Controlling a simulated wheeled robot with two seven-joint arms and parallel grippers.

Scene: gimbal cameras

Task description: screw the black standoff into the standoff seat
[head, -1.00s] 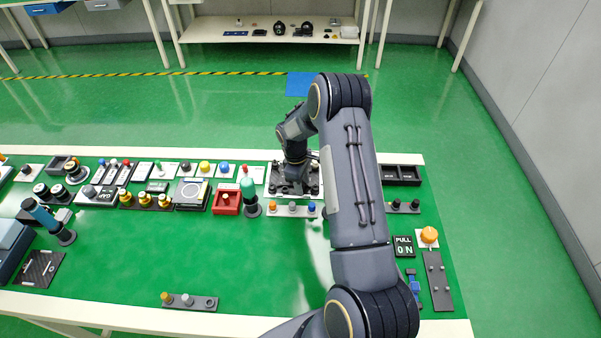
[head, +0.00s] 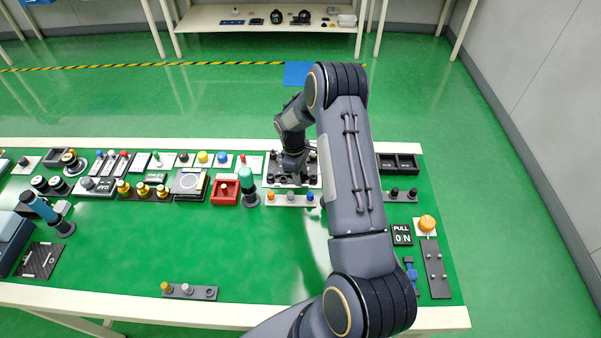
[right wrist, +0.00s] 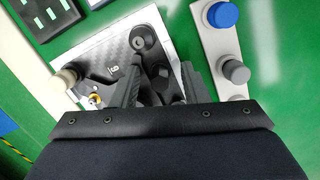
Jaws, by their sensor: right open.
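My right gripper (right wrist: 162,66) is open over a silver plate (right wrist: 174,27) with a dark carbon-patterned plate (right wrist: 112,50) on it. Between its fingers in the right wrist view is a black cylindrical part (right wrist: 160,76), which may be the black standoff; I cannot tell whether the fingers touch it. A black round part with a ringed top (right wrist: 144,39) stands just beyond the fingertips. The standoff seat cannot be made out for certain. In the head view the right gripper (head: 294,170) reaches down at the silver plate (head: 273,183), hiding part of it. My left gripper is out of view.
A strip with orange, grey and blue knobs (head: 290,199) lies close in front of the silver plate. A red block (head: 224,192) and a teal-topped tool (head: 247,187) stand to its left. The green middle of the table is clear.

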